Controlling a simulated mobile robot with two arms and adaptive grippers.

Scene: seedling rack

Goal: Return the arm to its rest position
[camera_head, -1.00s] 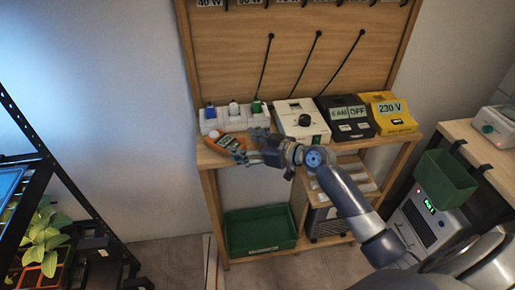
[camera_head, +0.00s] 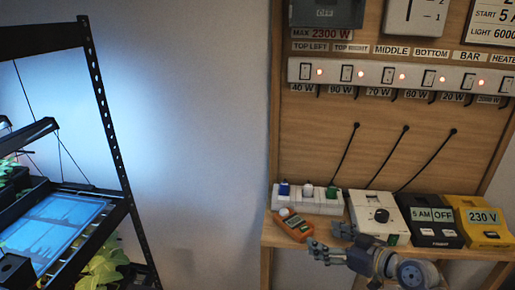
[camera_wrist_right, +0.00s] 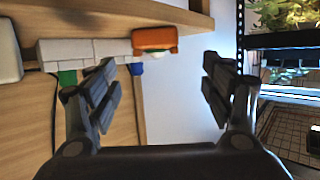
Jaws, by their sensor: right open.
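My right gripper (camera_head: 331,248) is in front of the shelf edge of the wooden bench in the head view, low at the right. Its fingers are spread and nothing is between them. The right wrist view also shows the open fingers (camera_wrist_right: 160,90), with the orange meter (camera_wrist_right: 154,39) and the white socket strip beyond them. In the head view the orange meter (camera_head: 294,226) lies on the bench shelf (camera_head: 285,241), just above and left of the gripper, apart from it as far as I can tell. My left gripper is not in view.
A socket strip (camera_head: 307,198) with plugs, a white dial box (camera_head: 378,215), a black timer (camera_head: 430,221) and a yellow 230 V box (camera_head: 480,221) stand along the shelf. A black seedling rack (camera_head: 103,110) is at the left. Open space lies before the wall between them.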

